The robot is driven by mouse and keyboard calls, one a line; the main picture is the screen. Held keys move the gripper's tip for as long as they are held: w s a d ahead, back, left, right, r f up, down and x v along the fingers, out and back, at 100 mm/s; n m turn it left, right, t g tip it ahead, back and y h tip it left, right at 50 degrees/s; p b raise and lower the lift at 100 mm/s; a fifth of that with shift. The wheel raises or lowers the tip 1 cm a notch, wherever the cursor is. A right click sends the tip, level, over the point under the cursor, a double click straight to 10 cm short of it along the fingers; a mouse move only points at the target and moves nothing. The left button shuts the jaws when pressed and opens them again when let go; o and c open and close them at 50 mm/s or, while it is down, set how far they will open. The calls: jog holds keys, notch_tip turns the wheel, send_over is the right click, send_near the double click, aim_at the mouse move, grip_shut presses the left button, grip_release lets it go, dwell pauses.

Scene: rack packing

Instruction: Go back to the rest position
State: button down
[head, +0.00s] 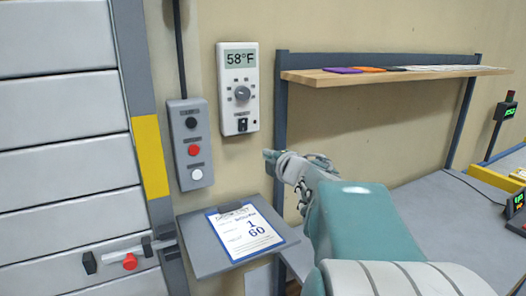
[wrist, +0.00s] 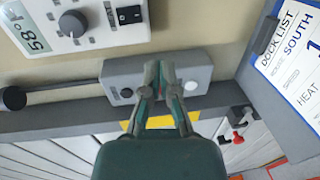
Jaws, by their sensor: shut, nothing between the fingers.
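My gripper (head: 270,156) is shut and empty at the end of my raised arm, in front of the wall to the right of the grey button box. In the wrist view my gripper (wrist: 159,65) points at the button box (wrist: 115,73), with its fingers together. They hide the middle of the box there. In the head view the button box (head: 187,105) shows a black, a red and a white button, and my gripper looks apart from it.
A thermostat (head: 230,88) reading 58°F hangs on the wall. A clipboard (head: 228,217) lies on a small grey shelf below. A wooden shelf (head: 330,78) with flat coloured items stands right, above a grey table (head: 440,220). A panelled door (head: 60,100) with a latch stands left.

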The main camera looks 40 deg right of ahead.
dwell(0.5)
jog(key=s+a+f+m+g+y, duration=0.1)
jog(key=s+a+f+m+g, duration=0.2)
jog(key=a, duration=0.6)
jog(key=s+a+f+m+g+y, duration=0.1)
jog(key=s+a+f+m+g, duration=0.3)
jog(key=s+a, duration=0.6)
jog(key=s+a+f+m+g+y, duration=0.1)
jog(key=s+a+f+m+g, duration=0.2)
jog(key=s+a+f+m, duration=0.3)
jog(key=a+f+m, duration=0.1)
jog(key=a+m, duration=0.1)
jog(key=a, duration=0.2)
jog(key=shift+s+f+g+y, duration=0.25)
jog(key=shift+f+g+y, duration=0.05)
jog(key=shift+f+y, duration=0.1)
